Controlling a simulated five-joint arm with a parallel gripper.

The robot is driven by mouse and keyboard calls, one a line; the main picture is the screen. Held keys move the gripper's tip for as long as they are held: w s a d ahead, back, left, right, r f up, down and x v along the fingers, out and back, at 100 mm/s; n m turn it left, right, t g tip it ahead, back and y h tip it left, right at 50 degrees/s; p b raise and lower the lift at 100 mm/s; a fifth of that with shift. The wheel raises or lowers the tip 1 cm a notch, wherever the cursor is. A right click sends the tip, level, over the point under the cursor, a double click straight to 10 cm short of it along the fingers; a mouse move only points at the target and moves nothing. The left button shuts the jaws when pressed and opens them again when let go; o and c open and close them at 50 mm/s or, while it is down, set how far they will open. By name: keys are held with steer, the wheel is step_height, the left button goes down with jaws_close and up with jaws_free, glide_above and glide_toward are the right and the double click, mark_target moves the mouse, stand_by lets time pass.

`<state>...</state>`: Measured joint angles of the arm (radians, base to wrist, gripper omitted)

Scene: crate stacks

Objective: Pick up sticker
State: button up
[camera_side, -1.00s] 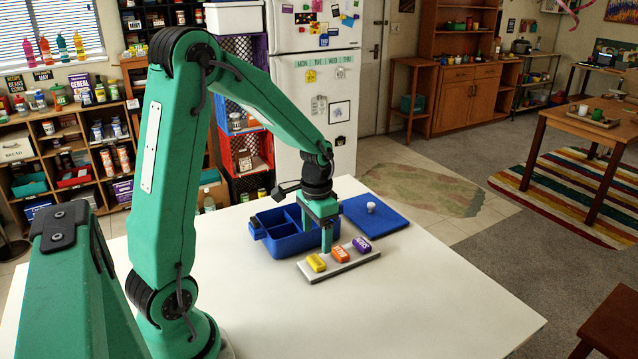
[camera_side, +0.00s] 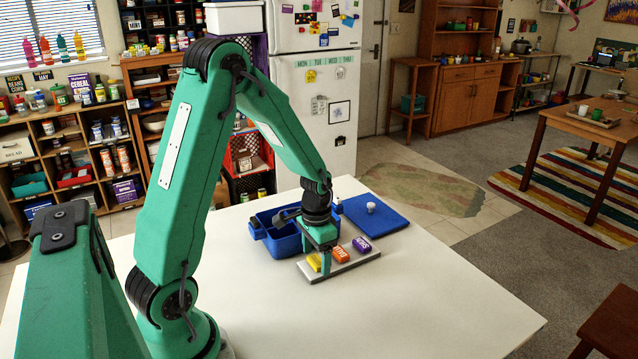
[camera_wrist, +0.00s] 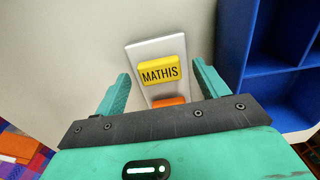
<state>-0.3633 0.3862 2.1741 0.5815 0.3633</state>
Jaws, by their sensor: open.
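A yellow block (camera_side: 313,262) lies at the near left end of a pale grey strip (camera_side: 363,259) on the white table. The wrist view shows the yellow block (camera_wrist: 158,72) with black lettering that reads MATHIS. An orange block (camera_side: 339,254) and a purple block (camera_side: 361,244), both lettered, lie along the strip to its right. I cannot tell which piece is the sticker. My gripper (camera_side: 321,264) is low over the yellow block and partly hides it. In the wrist view my gripper (camera_wrist: 161,69) is open, with one finger on each side of the yellow block, apart from it.
A blue compartmented box (camera_side: 283,240) stands just behind the strip, close to my gripper; its wall (camera_wrist: 232,60) shows at the right of the wrist view. A flat blue panel (camera_side: 384,222) with a small white round piece (camera_side: 371,207) lies behind. The front table is clear.

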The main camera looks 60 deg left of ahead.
steer(key=shift+f, duration=0.25)
stand_by(0.3)
steer(key=c, duration=1)
